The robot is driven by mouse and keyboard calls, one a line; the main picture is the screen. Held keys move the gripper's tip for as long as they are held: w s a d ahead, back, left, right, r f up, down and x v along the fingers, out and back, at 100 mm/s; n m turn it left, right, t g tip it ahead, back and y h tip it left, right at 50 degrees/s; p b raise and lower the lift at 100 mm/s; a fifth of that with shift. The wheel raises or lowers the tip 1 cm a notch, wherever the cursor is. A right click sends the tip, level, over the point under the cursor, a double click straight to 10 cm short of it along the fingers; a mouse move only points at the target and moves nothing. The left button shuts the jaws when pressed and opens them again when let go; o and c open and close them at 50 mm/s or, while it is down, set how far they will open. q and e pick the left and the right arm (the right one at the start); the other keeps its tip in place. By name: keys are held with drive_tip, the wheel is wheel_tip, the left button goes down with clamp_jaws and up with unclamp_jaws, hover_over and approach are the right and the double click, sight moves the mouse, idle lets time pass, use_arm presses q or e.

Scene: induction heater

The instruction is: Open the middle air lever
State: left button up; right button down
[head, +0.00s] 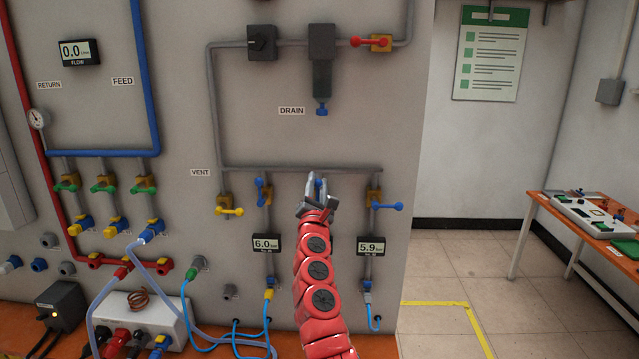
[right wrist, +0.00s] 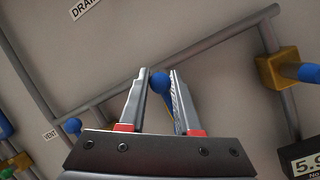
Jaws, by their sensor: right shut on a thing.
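Three blue air levers hang below the horizontal grey pipe on the wall panel. The left air lever (head: 260,190) has its handle upright along its pipe. The right air lever (head: 388,207) has its handle level, pointing right. My right gripper (head: 317,184) is at the middle air lever, and its arm hides most of that valve and its pipe. In the right wrist view the blue knob of the middle air lever (right wrist: 160,82) sits between the fingertips of my right gripper (right wrist: 158,96), which is shut on it. My left gripper is out of view.
A yellow vent lever (head: 230,211) is left of the air levers. Pressure displays (head: 267,244) (head: 371,246) flank my right arm. The grey pipe (head: 290,168) runs just above the gripper. An orange table (head: 540,205) stands far right, with open floor before it.

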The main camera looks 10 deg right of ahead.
sight(316, 187)
drive_tip(key=shift+a+r, duration=0.1)
drive_tip(key=shift+a, duration=0.05)
drive_tip(key=c, duration=1)
unclamp_jaws()
drive_tip(key=o, duration=0.4)
drive_tip(key=shift+w+a, duration=0.1)
drive_tip(key=shift+w, duration=0.05)
drive_tip(key=shift+s, duration=0.2)
drive_tip(key=shift+s+f, duration=0.2)
drive_tip(key=shift+f, duration=0.1)
drive_tip(key=p+v, duration=0.1)
drive_tip(key=v, duration=0.5)
drive_tip(key=b+v, duration=0.2)
drive_tip(key=v, duration=0.8)
drive_tip(key=shift+s+f+b, duration=0.1)
drive_tip(key=shift+s+b, duration=0.2)
